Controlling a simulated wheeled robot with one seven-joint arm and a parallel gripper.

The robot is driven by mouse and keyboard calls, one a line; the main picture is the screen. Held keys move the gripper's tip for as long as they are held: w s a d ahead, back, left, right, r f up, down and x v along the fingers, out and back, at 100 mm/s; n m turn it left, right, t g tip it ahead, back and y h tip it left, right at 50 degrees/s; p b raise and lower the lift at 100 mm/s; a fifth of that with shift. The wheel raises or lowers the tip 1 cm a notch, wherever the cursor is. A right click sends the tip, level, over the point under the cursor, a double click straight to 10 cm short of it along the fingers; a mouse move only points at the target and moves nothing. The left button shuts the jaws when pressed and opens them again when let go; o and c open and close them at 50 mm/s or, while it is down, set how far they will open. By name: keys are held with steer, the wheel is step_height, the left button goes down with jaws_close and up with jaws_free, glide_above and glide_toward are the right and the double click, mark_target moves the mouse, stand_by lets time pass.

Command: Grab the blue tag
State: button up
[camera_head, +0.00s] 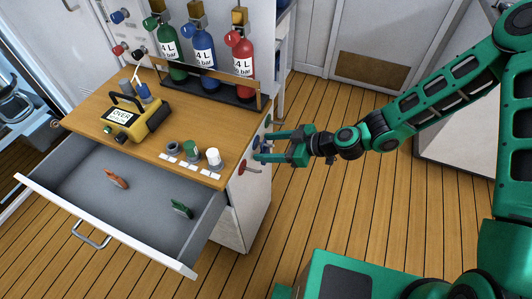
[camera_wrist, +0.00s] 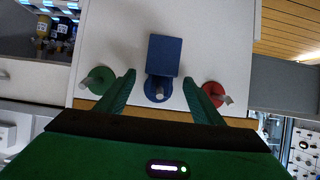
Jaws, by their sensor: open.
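A blue square-faced piece, which looks like the blue tag (camera_wrist: 164,54), is at the white cabinet side in the wrist view. It is beside a round blue disc (camera_wrist: 157,90) with a pale peg and partly overlaps it. My gripper (camera_wrist: 159,78) is open, with one green finger on each side of the blue disc and nothing held. The blue piece lies just beyond the fingertips. In the head view my gripper (camera_head: 258,146) reaches the cabinet's right side, and its fingers partly hide the blue parts there.
A green disc (camera_wrist: 101,80) and a red disc (camera_wrist: 214,93) flank the blue one. The open drawer (camera_head: 85,188) holds an orange-red piece (camera_head: 117,178) and a green piece (camera_head: 181,209). Three gas bottles and a yellow device (camera_head: 148,120) stand on the wooden top.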

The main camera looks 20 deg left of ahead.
steer(key=shift+c, duration=0.2)
steer(key=c, duration=1.1)
steer(key=shift+r, duration=0.15)
